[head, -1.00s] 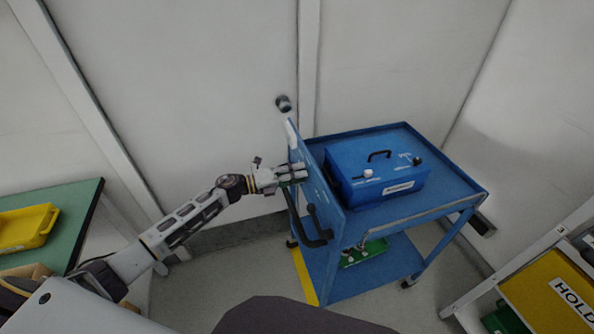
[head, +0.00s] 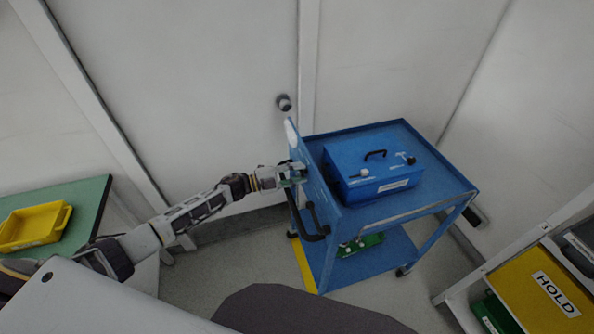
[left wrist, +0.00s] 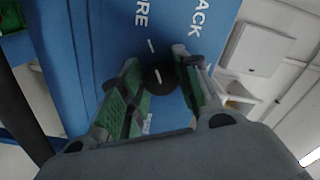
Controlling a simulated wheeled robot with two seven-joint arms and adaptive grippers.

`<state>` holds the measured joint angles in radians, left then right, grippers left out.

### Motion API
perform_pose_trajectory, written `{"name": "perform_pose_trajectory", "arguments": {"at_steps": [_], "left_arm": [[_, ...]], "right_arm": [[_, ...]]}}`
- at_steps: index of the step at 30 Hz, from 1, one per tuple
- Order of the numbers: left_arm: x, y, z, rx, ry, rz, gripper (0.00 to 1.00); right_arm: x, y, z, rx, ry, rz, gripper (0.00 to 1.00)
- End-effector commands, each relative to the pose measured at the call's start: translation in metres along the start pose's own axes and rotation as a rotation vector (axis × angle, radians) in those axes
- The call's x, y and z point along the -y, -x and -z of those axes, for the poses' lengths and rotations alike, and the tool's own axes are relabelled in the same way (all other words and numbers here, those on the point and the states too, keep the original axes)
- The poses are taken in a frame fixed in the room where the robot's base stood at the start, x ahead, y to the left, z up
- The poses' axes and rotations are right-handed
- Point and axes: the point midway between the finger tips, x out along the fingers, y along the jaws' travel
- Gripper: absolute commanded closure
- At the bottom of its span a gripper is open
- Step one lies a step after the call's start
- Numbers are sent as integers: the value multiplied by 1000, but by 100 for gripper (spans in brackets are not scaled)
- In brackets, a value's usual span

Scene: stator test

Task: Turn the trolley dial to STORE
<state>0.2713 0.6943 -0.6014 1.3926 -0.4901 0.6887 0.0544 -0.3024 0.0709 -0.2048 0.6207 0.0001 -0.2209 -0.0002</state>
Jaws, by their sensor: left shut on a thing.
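The blue trolley (head: 365,275) stands against the wall, with its upright side panel (head: 318,180) facing my left arm. My left gripper (head: 300,173) is at that panel. In the left wrist view, the dark round dial (left wrist: 158,80) sits between the green finger pads of my left gripper (left wrist: 160,92), which is shut on it. A white line shows on the dial, and a white tick is on the panel above it. Partial lettering reads "RE" and "ACK"; the rest is cut off. The head view hides the dial. My right gripper is not in view.
A blue box (head: 375,175) with a black handle stands on the trolley top. A black trolley handle (head: 314,224) sticks out below my gripper. A green bench with a yellow tray (head: 35,228) is at left. A shelf with a yellow HOLD bin (head: 550,290) is at right.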

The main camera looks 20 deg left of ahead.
Motion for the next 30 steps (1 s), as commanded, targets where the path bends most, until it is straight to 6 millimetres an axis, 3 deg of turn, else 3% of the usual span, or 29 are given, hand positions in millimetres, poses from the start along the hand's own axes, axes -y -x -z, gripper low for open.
{"name": "perform_pose_trajectory", "arguments": {"at_steps": [9,19,20,21,24,30], "left_arm": [[0,1,-1,3,68,-1,91],[-1,1,-1,3,70,0,91],[-1,1,-1,3,70,0,64],[-1,1,-1,3,69,0,59],[-1,0,-1,2,69,0,47],[0,0,0,1,68,0,47]], "right_arm": [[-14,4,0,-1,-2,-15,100],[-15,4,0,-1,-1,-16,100],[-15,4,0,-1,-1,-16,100],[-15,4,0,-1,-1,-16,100],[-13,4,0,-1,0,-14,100],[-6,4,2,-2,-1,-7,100]]}}
